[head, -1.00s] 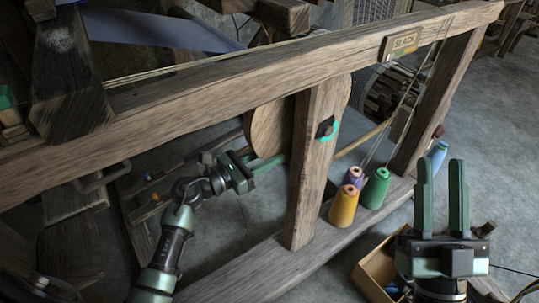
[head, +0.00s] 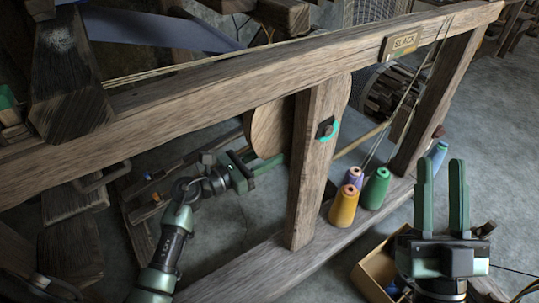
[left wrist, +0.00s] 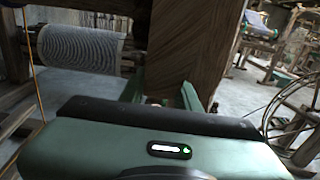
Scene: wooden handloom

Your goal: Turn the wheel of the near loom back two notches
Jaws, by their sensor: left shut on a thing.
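The near loom has a round wooden wheel (head: 266,130) partly hidden behind its upright post (head: 313,170). My left gripper (head: 276,162) reaches in from the left, just below the wheel, and its fingertips go behind the post. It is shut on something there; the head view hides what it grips. In the left wrist view its two fingers (left wrist: 160,95) stand either side of a small, mostly hidden part, in front of dark wood (left wrist: 188,45). My right gripper (head: 442,185) is open and empty at the lower right, away from the wheel.
A yellow cone (head: 344,206), a purple cone (head: 354,177) and a green cone (head: 376,188) stand on the lower beam (head: 255,268), right of the post. The long top beam (head: 220,88) crosses above my left arm. An open box (head: 371,275) lies near my right gripper.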

